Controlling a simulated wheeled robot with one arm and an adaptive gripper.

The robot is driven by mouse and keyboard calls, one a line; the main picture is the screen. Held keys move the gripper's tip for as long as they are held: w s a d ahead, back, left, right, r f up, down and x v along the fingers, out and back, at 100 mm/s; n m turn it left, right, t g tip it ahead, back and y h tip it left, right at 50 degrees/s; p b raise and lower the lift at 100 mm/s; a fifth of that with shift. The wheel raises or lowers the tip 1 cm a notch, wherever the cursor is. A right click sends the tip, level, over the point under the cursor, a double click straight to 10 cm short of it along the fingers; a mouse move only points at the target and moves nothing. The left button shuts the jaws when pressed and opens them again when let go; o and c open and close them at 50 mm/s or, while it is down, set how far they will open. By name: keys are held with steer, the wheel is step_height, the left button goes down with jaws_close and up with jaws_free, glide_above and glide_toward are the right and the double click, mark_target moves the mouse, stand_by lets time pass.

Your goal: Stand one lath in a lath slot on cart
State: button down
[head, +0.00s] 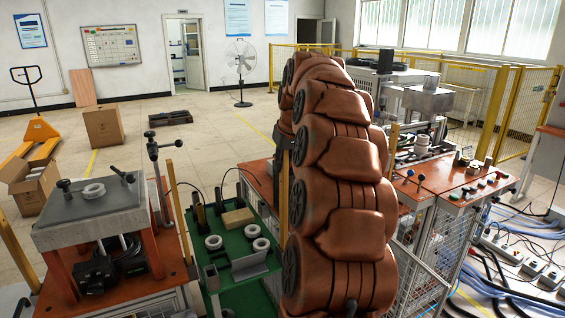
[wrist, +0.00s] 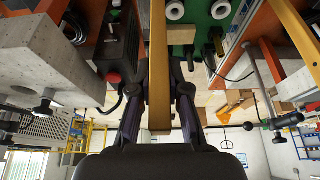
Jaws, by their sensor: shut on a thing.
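My gripper (wrist: 160,82) is shut on a light wooden lath. The lath (wrist: 158,45) runs between the two dark fingers and out past the top edge of the wrist view. In the head view this lath (head: 284,205) hangs nearly upright just left of my padded arm, below the dark gripper (head: 283,142). The green cart (head: 229,241) is left of the lath, and the lath overlaps its right side in the picture. Another lath (head: 180,215) stands at the cart's left side. My arm hides the cart's right edge, and I cannot tell whether the held lath's lower end touches a slot.
The cart holds white rings (head: 214,242), a brown block (head: 238,218) and a grey angle piece (head: 250,265). An orange table with a concrete block (head: 88,212) stands left. A control table (head: 450,190) stands right. Open floor lies behind, left of the fan (head: 241,60).

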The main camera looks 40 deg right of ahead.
steer(key=c, duration=1.1)
jaws_free()
steer(key=shift+o, duration=0.2)
steer(key=v, duration=1.2)
steer(key=shift+a, duration=0.1)
